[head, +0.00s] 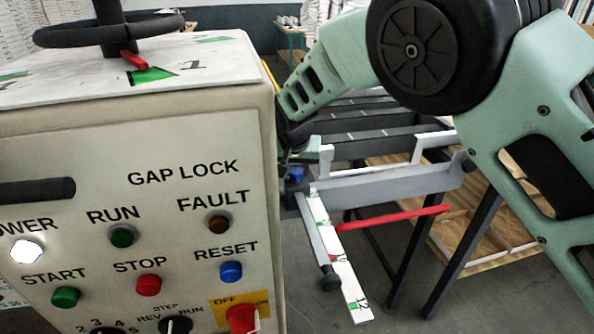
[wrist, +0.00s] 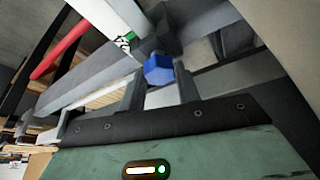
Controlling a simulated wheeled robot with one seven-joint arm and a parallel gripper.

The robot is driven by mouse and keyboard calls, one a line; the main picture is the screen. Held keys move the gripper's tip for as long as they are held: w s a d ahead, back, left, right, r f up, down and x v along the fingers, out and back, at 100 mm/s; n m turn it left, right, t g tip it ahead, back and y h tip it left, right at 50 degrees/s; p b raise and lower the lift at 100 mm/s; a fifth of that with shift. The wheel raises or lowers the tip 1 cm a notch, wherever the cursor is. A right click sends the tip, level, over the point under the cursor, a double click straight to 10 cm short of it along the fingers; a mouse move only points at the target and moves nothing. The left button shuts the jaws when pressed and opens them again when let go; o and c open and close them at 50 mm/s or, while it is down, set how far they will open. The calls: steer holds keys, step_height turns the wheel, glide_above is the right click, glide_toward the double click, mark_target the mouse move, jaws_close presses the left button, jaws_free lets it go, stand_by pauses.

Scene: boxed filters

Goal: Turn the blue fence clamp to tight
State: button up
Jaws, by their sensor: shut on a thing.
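The blue fence clamp (head: 296,174) is a small blue knob at the inner end of the grey fence rail, just right of the machine cabinet. In the wrist view the blue clamp (wrist: 158,70) has a faceted face and sits between my two dark fingers. My gripper (wrist: 160,76) is shut on it, one finger on each side. In the head view my arm comes down from the upper right, and my gripper is partly hidden behind the cabinet edge. The clamp's turn position cannot be read.
The cream cabinet (head: 150,140) marked GAP LOCK stands close on the left. A white scale strip (head: 341,265) with green marks runs toward the front, with a red bar (head: 390,220) beside it. A grey rail (head: 395,184) and dark table legs lie to the right.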

steer(key=shift+m, duration=0.5)
steer(key=o, duration=1)
steer(key=shift+c, duration=0.2)
